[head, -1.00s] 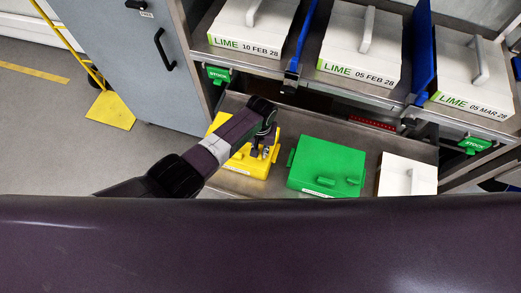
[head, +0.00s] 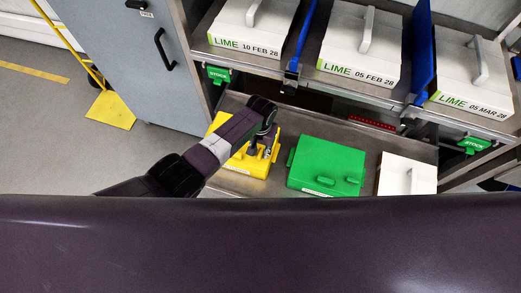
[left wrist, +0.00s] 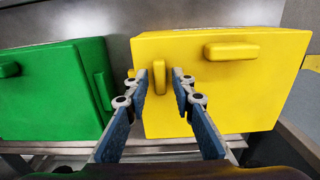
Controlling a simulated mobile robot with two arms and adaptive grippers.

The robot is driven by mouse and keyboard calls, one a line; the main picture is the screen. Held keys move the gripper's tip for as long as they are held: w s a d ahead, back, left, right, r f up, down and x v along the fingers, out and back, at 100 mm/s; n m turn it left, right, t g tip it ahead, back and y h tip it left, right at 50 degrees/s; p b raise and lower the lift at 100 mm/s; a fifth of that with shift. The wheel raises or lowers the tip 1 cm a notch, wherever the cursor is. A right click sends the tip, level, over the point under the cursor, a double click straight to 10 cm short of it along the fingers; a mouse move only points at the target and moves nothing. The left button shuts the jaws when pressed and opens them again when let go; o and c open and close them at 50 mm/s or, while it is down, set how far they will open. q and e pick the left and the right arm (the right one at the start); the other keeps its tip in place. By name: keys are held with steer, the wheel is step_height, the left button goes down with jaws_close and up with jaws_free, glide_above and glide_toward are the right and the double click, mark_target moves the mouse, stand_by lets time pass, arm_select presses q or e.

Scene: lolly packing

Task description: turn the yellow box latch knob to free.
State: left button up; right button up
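The yellow box (head: 245,165) sits on the metal shelf, left of the green box. In the left wrist view the yellow box (left wrist: 215,108) fills the right half. An upright yellow knob (left wrist: 159,78) stands on its face, and a second, sideways yellow bar (left wrist: 231,51) is up and right of it. My left gripper (left wrist: 160,82) is open, one finger on each side of the upright knob, with small gaps showing. In the head view my left gripper (head: 260,149) is over the yellow box, partly hidden by my arm. My right gripper is not in view.
The green box (head: 325,165) stands close to the right of the yellow one, with a white box (head: 407,176) beyond. White LIME boxes (head: 360,48) stand on the shelf above, split by blue dividers (head: 422,50). A grey cabinet (head: 130,55) is at the left.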

mark_target(261, 153)
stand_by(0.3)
arm_select(q)
step_height(261, 153, up, 12)
steer(key=shift+r, duration=0.1)
stand_by(0.5)
stand_by(0.4)
